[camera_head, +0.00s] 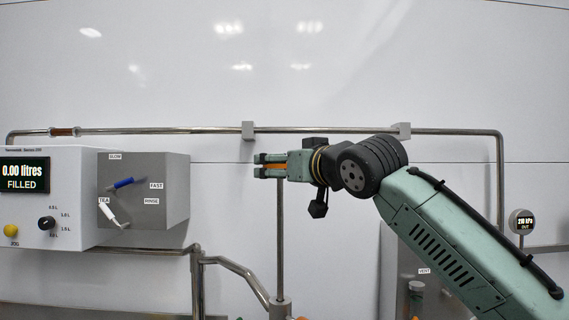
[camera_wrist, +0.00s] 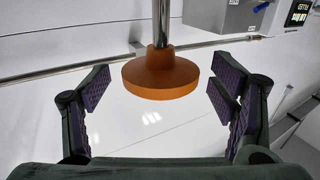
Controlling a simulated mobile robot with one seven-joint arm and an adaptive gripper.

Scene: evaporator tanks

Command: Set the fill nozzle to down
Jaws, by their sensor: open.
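An orange round knob (camera_head: 275,166) sits at the top end of an upright steel rod (camera_head: 280,230), which enters a thicker steel collar (camera_head: 280,308) at the bottom edge. My gripper (camera_head: 261,165) reaches level from the right at the knob's height, its fingers spread around it. In the wrist view the knob (camera_wrist: 160,75) appears as a wide disc on the rod (camera_wrist: 160,22), between the open fingers of my gripper (camera_wrist: 160,90), with a gap on both sides. No part is labelled as a fill nozzle; the rod's lower end is hidden.
A control box (camera_head: 48,195) at left reads 0.00 litres, FILLED. Beside it, a grey box (camera_head: 165,200) carries a blue lever (camera_head: 124,183) and a white lever (camera_head: 109,214). A horizontal pipe (camera_head: 330,130) runs behind my arm. A gauge (camera_head: 522,222) is at right.

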